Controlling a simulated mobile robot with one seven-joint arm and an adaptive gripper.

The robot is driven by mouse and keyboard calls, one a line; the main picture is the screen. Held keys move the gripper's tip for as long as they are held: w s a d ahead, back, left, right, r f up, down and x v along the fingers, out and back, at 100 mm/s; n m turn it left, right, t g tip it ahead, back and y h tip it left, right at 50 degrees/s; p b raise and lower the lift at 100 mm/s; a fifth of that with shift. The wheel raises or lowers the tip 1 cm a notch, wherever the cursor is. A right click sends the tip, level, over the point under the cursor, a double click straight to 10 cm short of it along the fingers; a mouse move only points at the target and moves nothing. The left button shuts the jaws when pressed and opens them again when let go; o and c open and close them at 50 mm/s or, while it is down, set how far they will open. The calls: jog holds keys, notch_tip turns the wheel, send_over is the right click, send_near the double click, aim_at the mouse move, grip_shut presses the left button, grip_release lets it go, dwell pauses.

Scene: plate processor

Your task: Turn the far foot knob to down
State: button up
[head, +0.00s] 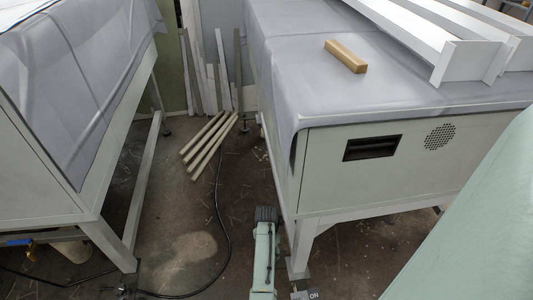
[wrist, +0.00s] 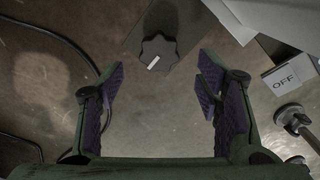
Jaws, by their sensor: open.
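A dark scalloped foot knob (wrist: 158,50) with a white mark on its rim shows at the top middle of the wrist view. It sits on a dark plate, and its mark points toward the bottom, slightly left. My gripper (wrist: 161,70) is open and empty, with purple-lined fingers spread wide to either side. The knob lies between and just past the fingertips, and neither finger appears to touch it. In the head view I cannot make out the knob; part of my green arm shows at the bottom middle.
A machine leg (head: 302,245) stands close right of my arm. A black cable (head: 222,225) and several sticks (head: 208,140) lie on the floor to the left.

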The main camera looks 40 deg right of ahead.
jog(key=shift+f, duration=2)
jog(key=shift+c, duration=0.4)
jog(key=c, duration=1.1)
